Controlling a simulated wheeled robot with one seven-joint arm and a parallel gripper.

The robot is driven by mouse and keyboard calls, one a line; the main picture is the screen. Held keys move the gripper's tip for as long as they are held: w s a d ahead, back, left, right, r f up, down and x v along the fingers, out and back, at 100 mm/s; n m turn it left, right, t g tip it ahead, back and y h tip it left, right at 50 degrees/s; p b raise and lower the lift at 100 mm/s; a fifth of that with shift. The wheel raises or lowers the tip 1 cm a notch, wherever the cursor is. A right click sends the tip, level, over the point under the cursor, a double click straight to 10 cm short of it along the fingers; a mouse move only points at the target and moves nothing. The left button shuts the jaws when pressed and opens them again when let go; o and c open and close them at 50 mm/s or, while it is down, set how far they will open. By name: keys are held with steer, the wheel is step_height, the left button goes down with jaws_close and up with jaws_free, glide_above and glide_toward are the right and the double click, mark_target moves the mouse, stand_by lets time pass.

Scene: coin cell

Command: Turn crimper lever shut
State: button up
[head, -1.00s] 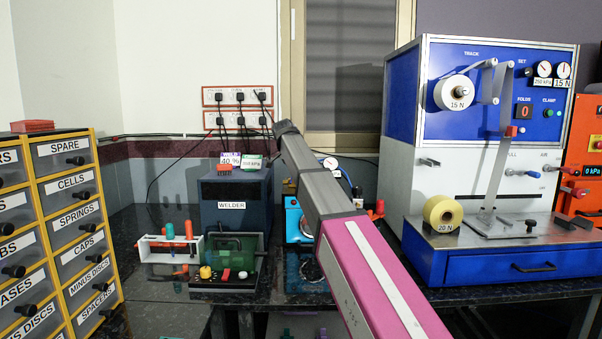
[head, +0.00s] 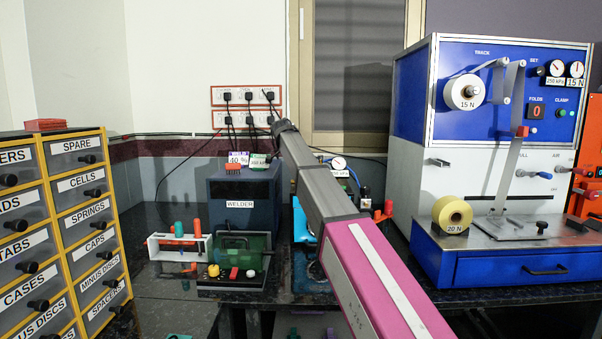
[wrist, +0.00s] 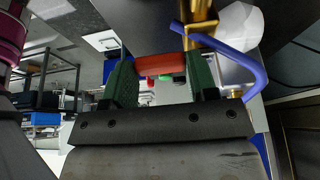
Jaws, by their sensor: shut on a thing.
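The crimper appears to be the light blue machine (head: 299,222) on the dark bench in the head view, mostly hidden behind my arm. In the wrist view, my gripper (wrist: 158,68) has two green fingers, one at each side of a red-orange bar (wrist: 154,65). The jaws are shut on this bar, which looks like the lever's grip. A brass-coloured post (wrist: 200,22) and a bent blue rod (wrist: 245,62) are just right of the fingers. My gripper is hidden in the head view, and the lever's angle cannot be told.
The welder (head: 241,205) stands left of the crimper, with a small rack (head: 179,246) in front. A large blue and white machine (head: 475,170) stands at right. Labelled drawers (head: 80,213) fill the left. A gauge (head: 339,163) is behind my arm.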

stand_by(0.4)
steer(key=o, duration=0.9)
steer(key=shift+o, duration=0.2)
